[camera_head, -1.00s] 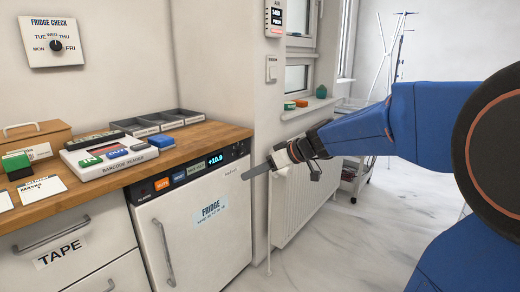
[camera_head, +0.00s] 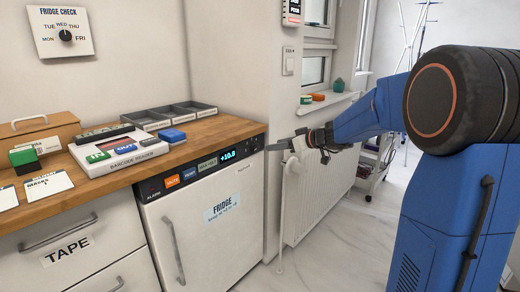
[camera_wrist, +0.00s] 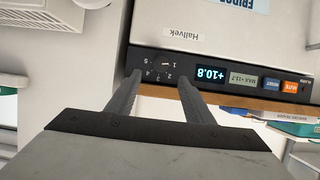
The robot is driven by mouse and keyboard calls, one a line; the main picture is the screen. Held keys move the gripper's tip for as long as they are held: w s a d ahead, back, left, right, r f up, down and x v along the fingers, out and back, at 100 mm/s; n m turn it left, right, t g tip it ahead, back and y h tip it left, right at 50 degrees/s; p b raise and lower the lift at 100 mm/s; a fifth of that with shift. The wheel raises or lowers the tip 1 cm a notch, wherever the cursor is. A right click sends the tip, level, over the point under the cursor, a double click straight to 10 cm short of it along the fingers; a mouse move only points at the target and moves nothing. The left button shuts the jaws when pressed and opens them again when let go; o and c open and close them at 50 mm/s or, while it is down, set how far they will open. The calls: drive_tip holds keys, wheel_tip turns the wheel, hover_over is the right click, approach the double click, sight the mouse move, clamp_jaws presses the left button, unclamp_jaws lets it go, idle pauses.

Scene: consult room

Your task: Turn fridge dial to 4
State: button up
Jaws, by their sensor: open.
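The white fridge (camera_head: 215,215) stands under the wooden counter, with a black control panel (camera_head: 200,168) along its top edge. In the wrist view the picture is upside down and the panel's dial area (camera_wrist: 160,67) shows small white numbers, 1 to 5. The dial is dark on dark, and I cannot tell its setting. My gripper (camera_wrist: 160,76) is open, its two grey fingers reaching the panel on either side of the dial area. I cannot tell whether they touch it. In the head view my gripper (camera_head: 270,147) is at the panel's right end and the dial is not clear.
A barcode reader (camera_head: 120,150) and grey trays (camera_head: 170,118) stand on the counter. A white radiator (camera_head: 318,200) is close on the right. A wall dial labelled FRIDGE CHECK (camera_head: 62,34) hangs at the left.

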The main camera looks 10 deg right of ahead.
sight(257, 148)
drive_tip(key=x, duration=1)
drive_tip(key=shift+w+a+f, duration=0.15)
drive_tip(key=shift+a, duration=0.05)
drive_tip(key=c, duration=1)
